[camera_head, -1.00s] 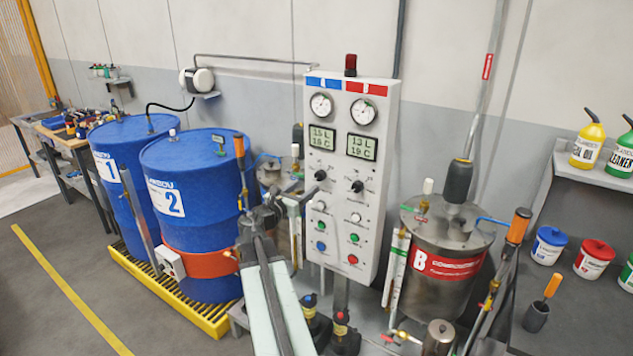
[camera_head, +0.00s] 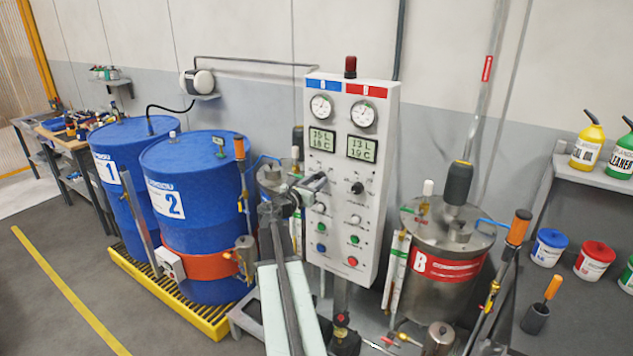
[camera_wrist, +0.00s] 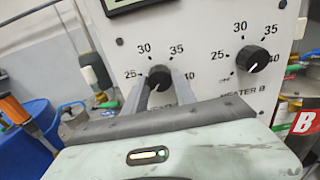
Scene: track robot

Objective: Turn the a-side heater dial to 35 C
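The a-side heater dial (camera_wrist: 158,77) is a black round knob on the white control panel (camera_head: 378,235), at the left in the wrist view. Its printed scale runs 25, 30, 35, 40; I cannot read its pointer clearly. My gripper (camera_wrist: 159,80) has one grey finger on each side of this knob, with its tips close to the knob's edges. I cannot see whether they touch it. In the head view my gripper (camera_head: 319,182) is at the panel's left column and hides the a-side dial.
The similar heater B dial (camera_wrist: 253,58) is close on the right. Two displays (camera_head: 322,139) and two gauges (camera_head: 321,105) are above; switches and buttons (camera_head: 321,228) are below. Blue drums (camera_head: 195,230) stand left, and steel tank B (camera_head: 435,300) stands right.

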